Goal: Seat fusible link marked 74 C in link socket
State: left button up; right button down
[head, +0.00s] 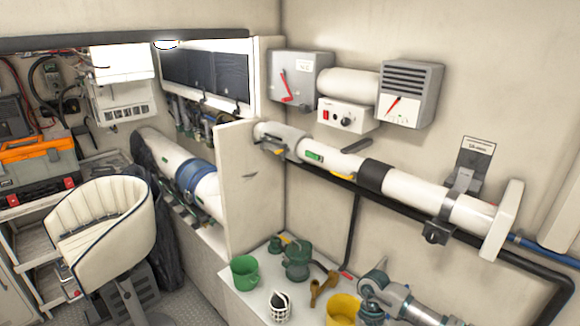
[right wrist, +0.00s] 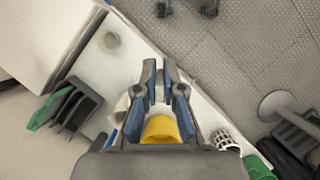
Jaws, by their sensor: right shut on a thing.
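My right gripper (right wrist: 159,78) shows in the right wrist view with its two blue-grey fingers close together. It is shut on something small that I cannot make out. In the head view my right arm enters at the bottom right, over the counter beside a yellow mug (head: 342,312). The yellow mug also shows between the finger bases in the right wrist view (right wrist: 160,129). I cannot pick out the fusible link or its 74 C marking. I cannot tell which part is the link socket. My left gripper is not in view.
On the white counter (head: 243,300) stand a green mug (head: 245,270), a mesh cup (head: 279,305), a green pump-like part (head: 297,258) and brass fittings (head: 322,288). A white pipe (head: 400,185) with a grey bracket (head: 462,180) runs along the wall. A padded seat (head: 105,220) is at left.

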aim_at(303, 111)
jog(key=i+j+z, duration=0.2)
jog(key=z, duration=0.15)
jog(key=i+j+z, duration=0.35)
